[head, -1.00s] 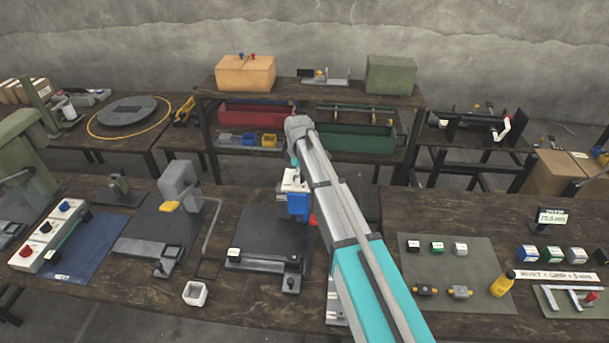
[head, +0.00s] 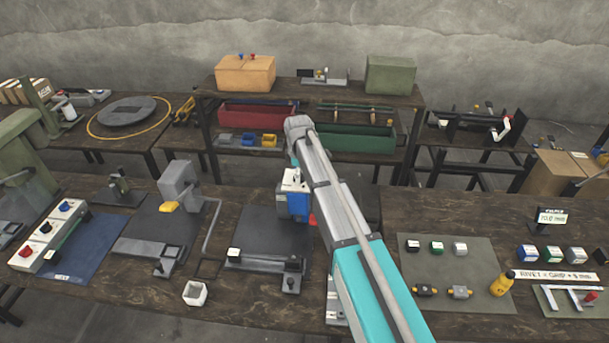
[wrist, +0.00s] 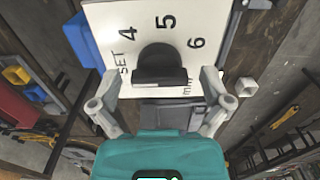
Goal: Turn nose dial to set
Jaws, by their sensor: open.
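The nose dial (wrist: 160,66) shows in the wrist view as a dark round knob with a raised bar across it. It sits on a white plate (wrist: 107,22) marked SET, 4, 5, 6 and mm. The bar lies about level in the picture; which mark it points to I cannot tell. My gripper (wrist: 158,88) is open, with one finger at each side of the bar. I see no clear contact. In the head view the white plate (head: 295,181) and a blue part (head: 298,206) show beside my arm, which hides the rest of that press.
A dark press base (head: 270,240) lies in front of the dial, with a small white block (head: 234,253) on it. Another grey press (head: 180,185) stands to the left. A white cup (head: 195,293) is near the front edge. A grey mat (head: 460,265) with small blocks lies right.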

